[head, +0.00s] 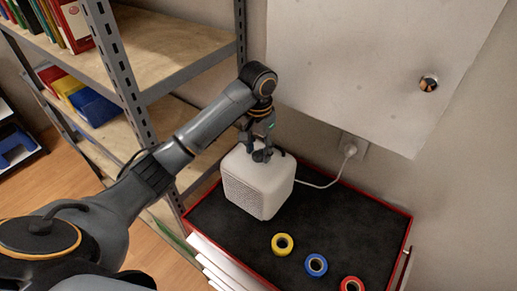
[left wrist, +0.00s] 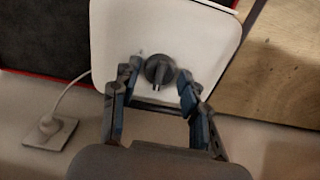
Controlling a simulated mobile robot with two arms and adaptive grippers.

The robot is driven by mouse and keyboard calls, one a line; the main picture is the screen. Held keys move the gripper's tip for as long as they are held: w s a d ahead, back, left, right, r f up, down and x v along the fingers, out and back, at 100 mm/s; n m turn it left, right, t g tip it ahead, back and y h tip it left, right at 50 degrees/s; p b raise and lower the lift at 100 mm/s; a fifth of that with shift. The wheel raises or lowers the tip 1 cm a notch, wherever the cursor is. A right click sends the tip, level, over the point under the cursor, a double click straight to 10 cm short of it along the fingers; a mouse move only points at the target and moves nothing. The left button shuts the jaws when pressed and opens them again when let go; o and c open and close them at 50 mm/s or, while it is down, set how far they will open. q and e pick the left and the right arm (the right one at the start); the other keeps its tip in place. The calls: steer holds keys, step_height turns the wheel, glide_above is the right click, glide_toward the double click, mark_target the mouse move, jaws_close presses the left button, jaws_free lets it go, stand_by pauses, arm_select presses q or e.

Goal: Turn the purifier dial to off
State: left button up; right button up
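The white purifier (head: 257,185) stands on the black top of a red-edged cabinet. Its top also shows in the left wrist view (left wrist: 190,30), with the dark round dial (left wrist: 159,69) on it. My left gripper (head: 262,154) reaches down from above to the purifier's top. In the left wrist view my left gripper (left wrist: 153,88) has its fingers apart, one on each side of the dial, with gaps between. A small mark shows on the top beside the dial. In the head view the fingers partly hide the dial. My right gripper is not in view.
Rolls of yellow tape (head: 282,244), blue tape (head: 316,265) and red tape (head: 351,285) lie on the cabinet top (head: 367,222). The purifier's white cord runs to a wall socket (head: 350,150). Metal shelving (head: 190,75) stands close on the left. A pale wall panel (head: 375,70) hangs behind.

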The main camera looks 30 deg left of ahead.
mark_target(258, 151)
arm_select(q)
step_height(258, 151, up, 12)
stand_by(0.6)
steer(key=shift+f, duration=0.1)
stand_by(0.4)
